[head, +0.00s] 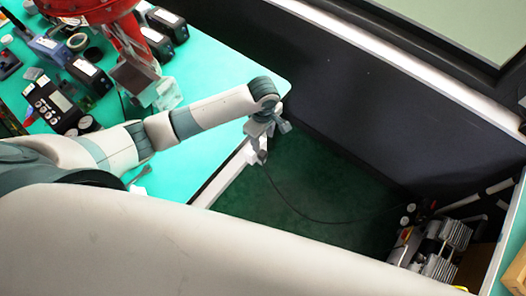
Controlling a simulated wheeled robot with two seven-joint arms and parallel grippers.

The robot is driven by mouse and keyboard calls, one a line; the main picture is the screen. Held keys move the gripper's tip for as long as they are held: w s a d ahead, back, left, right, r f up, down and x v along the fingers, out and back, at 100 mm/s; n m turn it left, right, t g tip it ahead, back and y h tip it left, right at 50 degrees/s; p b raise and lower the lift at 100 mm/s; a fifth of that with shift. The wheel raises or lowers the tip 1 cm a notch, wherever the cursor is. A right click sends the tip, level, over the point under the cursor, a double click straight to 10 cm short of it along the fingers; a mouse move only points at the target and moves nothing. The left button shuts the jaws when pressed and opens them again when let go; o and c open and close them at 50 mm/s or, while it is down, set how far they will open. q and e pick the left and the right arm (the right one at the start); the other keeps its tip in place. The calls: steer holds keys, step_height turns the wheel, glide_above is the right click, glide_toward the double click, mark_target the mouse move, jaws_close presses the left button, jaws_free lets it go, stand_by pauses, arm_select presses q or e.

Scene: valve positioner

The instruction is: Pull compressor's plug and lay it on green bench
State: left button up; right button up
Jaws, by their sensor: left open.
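My left gripper (267,128) is open and points down just above the edge of the green bench (225,68). Right below it, a small grey plug (262,157) sits at the end of a white strip (236,166) along the bench's edge. Whether the fingers touch the plug is too small to tell. A thin dark cable (290,206) runs from the plug across the dark green floor to the compressor (435,246) at the lower right. My right gripper is out of view.
Black boxes, a gauge device (58,105), a tape roll (77,41) and other parts crowd the bench's left side. A red object (95,8) stands at the top left. The bench's right corner is bare. A dark wall (380,110) runs behind.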

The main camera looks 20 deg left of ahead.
mark_target(263, 153)
arm_select(q)
step_height(263, 153, down, 12)
steer(key=shift+r+p, duration=0.2)
steer(key=shift+p, duration=0.35)
jaws_close()
steer(key=shift+s+d+p, duration=0.2)
steer(key=shift+d+p, duration=0.1)
steer(key=shift+d, duration=0.25)
steer(key=shift+s+d+p, duration=0.2)
steer(key=shift+d+p, duration=0.05)
steer(key=shift+d, duration=0.25)
stand_by(1.4)
steer(key=shift+s+d+p, duration=0.35)
steer(key=shift+d+p, duration=0.05)
steer(key=shift+d, duration=0.5)
steer(key=shift+s+d+p, duration=0.3)
steer(key=shift+d+p, duration=0.1)
steer(key=shift+d, duration=0.5)
